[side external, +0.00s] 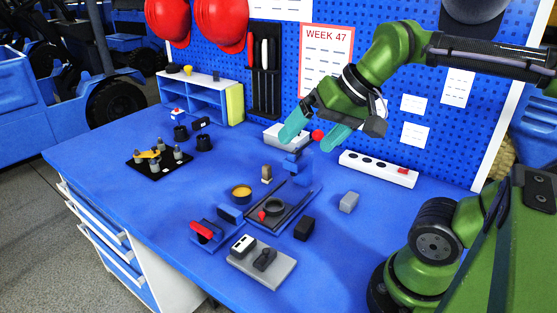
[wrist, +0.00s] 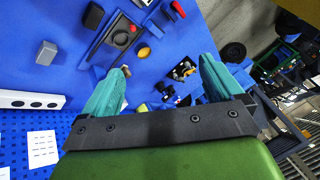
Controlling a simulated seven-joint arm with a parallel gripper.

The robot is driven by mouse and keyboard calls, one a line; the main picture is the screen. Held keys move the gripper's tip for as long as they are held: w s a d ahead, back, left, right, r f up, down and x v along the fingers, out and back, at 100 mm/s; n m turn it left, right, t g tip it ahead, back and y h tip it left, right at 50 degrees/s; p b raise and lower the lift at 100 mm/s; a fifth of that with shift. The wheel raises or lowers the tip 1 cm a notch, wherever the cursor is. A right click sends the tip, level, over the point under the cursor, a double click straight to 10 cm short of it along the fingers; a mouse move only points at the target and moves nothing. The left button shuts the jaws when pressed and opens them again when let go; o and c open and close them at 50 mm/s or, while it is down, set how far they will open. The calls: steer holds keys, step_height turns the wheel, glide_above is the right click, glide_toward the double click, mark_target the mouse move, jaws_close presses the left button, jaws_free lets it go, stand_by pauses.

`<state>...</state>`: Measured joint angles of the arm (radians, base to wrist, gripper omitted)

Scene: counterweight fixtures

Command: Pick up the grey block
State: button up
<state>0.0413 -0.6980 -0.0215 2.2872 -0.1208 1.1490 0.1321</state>
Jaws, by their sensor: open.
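The grey block (side external: 348,202) lies alone on the blue tabletop, right of the middle in the side view. In the wrist view the grey block (wrist: 46,52) is at the upper left. My gripper (side external: 308,142) is open, with its two teal fingers apart, held in the air above the back of the table. It is up and to the left of the grey block in the side view and does not touch it. In the wrist view my gripper (wrist: 160,78) has no object held between its fingers.
A black block (side external: 304,228) is left of the grey block. A dark tray (side external: 290,208) with a ring stands beyond it. A white power strip (side external: 378,168) lies behind the grey block. A grey plate (side external: 262,268) with fixtures is at the front. Table around the grey block is clear.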

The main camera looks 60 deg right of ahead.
steer(key=w+d+m+g+h, duration=0.1)
steer(key=w+d+m+g, duration=0.15)
steer(key=d+m, duration=1.1)
steer(key=m+g, duration=0.4)
steer(key=m, duration=1.3)
glide_above(350, 198)
steer(key=shift+h, duration=0.3)
steer(key=f, duration=2.3)
steer(key=shift+w+d+f, duration=0.25)
steer(key=shift+s+a+f, duration=0.1)
steer(key=shift+f, duration=1.45)
steer(key=shift+s+a+f, duration=0.1)
steer(key=shift+f, duration=1.4)
steer(key=c, duration=1.1)
